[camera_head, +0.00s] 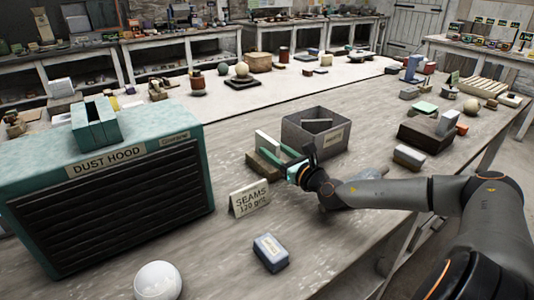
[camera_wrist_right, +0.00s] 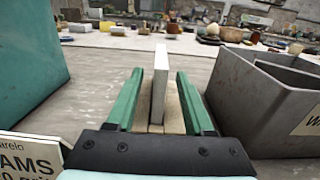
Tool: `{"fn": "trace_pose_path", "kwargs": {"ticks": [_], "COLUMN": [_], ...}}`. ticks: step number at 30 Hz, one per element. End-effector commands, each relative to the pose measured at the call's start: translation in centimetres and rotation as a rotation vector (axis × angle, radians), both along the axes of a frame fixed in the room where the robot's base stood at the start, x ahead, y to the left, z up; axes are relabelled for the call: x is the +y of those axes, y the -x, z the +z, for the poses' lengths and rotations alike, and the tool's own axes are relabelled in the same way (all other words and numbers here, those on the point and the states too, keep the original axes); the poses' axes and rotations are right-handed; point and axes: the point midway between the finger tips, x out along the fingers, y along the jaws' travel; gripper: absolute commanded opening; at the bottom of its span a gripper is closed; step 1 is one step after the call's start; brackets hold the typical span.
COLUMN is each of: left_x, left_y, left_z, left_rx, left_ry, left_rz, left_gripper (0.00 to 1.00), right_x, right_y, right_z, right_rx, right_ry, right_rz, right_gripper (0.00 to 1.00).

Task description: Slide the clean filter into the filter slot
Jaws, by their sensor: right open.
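The clean filter appears to be the thin white panel (camera_head: 267,142) standing upright in a wooden block (camera_head: 258,168). The panel also shows in the right wrist view (camera_wrist_right: 160,80). My right gripper (camera_head: 273,151) is open, with its green fingers on either side of the panel; gaps show on both sides in the right wrist view. The teal dust hood (camera_head: 190,145) stands at the left, with a black louvred front. The filter slot (camera_head: 95,122) seems to be the teal housing with a dark gap on its top. My left gripper is not in view.
A grey labelled bin (camera_head: 336,141) with a divider or panel inside stands just right of my right gripper. A SEAMS sign (camera_head: 250,198), a blue-grey block (camera_head: 270,253) and a white sphere (camera_head: 158,281) are nearer. Bare tabletop lies between hood and wooden block.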

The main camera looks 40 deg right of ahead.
Motion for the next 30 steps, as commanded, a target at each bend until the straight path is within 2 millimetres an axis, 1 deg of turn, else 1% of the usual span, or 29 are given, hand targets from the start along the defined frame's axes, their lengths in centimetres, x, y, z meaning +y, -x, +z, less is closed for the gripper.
{"fn": "trace_pose_path", "kwargs": {"ticks": [3, 9, 18, 19, 30], "left_x": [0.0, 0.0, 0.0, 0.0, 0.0], "left_y": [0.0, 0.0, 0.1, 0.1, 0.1], "left_z": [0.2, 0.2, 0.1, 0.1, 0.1], "left_rx": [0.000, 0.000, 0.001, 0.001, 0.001], "left_ry": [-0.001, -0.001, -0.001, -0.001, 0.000], "left_rz": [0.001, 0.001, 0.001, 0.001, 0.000], "left_gripper": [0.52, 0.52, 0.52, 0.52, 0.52], "right_x": [0.0, -0.3, -0.3, -0.3, -0.3], "right_y": [-1.5, -3.1, -3.4, -3.4, -3.4], "right_z": [0.4, 0.2, 0.1, 0.1, 0.1], "right_rx": [-0.005, -0.002, 0.001, 0.001, 0.001], "right_ry": [-0.003, -0.001, 0.001, 0.001, 0.001], "right_rz": [-0.001, -0.002, 0.001, 0.000, 0.000], "right_gripper": [0.53, 0.53, 0.53, 0.51, 0.10]}}
